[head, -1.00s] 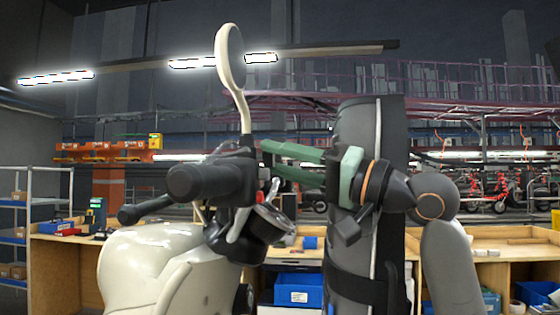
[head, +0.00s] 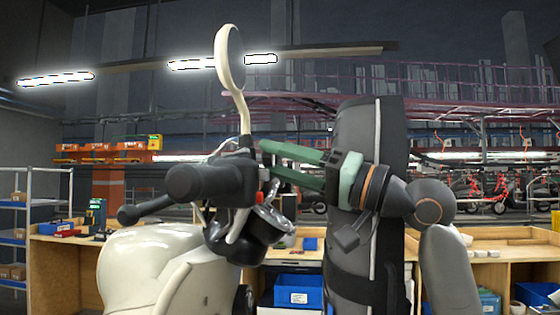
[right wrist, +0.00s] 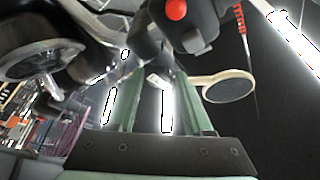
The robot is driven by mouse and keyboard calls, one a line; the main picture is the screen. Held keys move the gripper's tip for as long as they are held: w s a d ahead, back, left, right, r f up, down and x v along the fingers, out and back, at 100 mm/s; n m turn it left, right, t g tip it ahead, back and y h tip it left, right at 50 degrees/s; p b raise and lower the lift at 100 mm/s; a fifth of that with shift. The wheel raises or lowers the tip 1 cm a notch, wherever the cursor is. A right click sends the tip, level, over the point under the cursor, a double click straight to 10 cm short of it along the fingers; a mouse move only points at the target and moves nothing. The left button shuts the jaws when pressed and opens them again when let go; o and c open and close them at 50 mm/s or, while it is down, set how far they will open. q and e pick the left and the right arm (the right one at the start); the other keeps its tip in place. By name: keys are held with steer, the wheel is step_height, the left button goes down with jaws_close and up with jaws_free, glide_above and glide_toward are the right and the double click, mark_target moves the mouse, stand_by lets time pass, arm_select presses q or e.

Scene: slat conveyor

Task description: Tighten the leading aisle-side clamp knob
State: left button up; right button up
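No clamp knob can be told apart in either view. A cream scooter (head: 150,262) stands at the left of the head view, with a black handlebar grip (head: 205,183), a round cream mirror (head: 229,58) and a dark instrument housing (head: 262,226). My right gripper (head: 266,157) has green fingers pointing left at the handlebar controls. The fingers (right wrist: 158,78) are apart in the right wrist view, with the handlebar parts beyond their tips. Whether they touch anything is hard to tell. My left gripper is not in view.
The mirror (right wrist: 229,87) is close to the right finger in the right wrist view. Wooden workbenches (head: 55,265) with blue bins (head: 298,291) stand behind the scooter. A blue-shelved rack (head: 30,235) is at far left. Red scooters (head: 490,190) are at far right.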

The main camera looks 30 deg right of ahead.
steer(key=b+v, duration=0.4)
steer(key=v, duration=0.8)
steer(key=shift+s, duration=0.2)
steer(key=shift+s+d+f, duration=0.1)
steer(key=shift+f, duration=0.05)
